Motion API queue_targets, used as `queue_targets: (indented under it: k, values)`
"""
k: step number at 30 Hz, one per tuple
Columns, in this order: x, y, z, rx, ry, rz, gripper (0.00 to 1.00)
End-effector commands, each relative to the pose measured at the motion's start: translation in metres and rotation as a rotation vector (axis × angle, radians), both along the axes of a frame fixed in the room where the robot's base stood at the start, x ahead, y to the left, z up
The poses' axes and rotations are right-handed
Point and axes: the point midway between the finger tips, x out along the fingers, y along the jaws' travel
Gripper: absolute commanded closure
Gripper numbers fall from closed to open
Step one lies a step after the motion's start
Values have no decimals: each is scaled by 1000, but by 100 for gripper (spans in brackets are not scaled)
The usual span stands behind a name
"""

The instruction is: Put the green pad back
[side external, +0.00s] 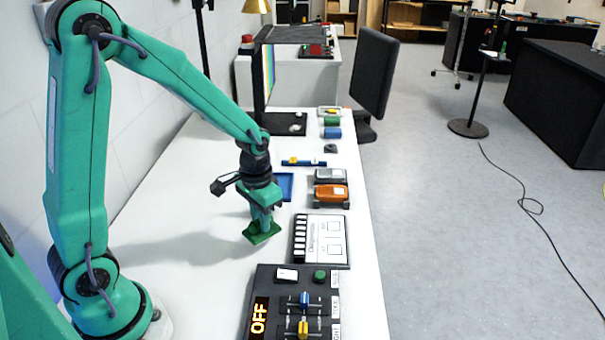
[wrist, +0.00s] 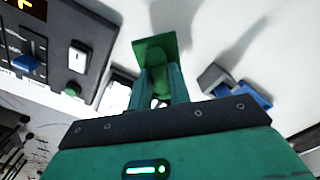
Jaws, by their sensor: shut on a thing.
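The green pad (side external: 256,238) is a flat dark green square with a raised grip on top. My gripper (side external: 264,218) points down over the white table and is shut on the pad. In the wrist view the pad (wrist: 168,42) sits at the ends of my gripper's fingers (wrist: 160,82), tilted in the picture. I cannot tell for sure whether the pad touches the table. A blue tray (side external: 290,187) lies just behind my gripper, partly hidden by it. A blue edge (wrist: 253,95) beside a grey block shows in the wrist view.
A black control panel (side external: 272,284) with sliders and an "OFF" display stands at the front right. A white labelled board (side external: 322,240) lies behind it. Orange (side external: 331,192) and grey (side external: 330,175) blocks sit in holders along the right edge. The table's left side is clear.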

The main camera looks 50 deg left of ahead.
Motion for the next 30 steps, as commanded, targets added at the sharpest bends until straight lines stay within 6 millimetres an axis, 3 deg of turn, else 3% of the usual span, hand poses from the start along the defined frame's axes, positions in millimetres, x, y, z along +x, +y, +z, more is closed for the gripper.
queue_targets:
  k: [12, 30]
  values:
    - [0, 0, -33, 0, 2, 0, 100]
    - [0, 0, -39, 0, 0, 0, 100]
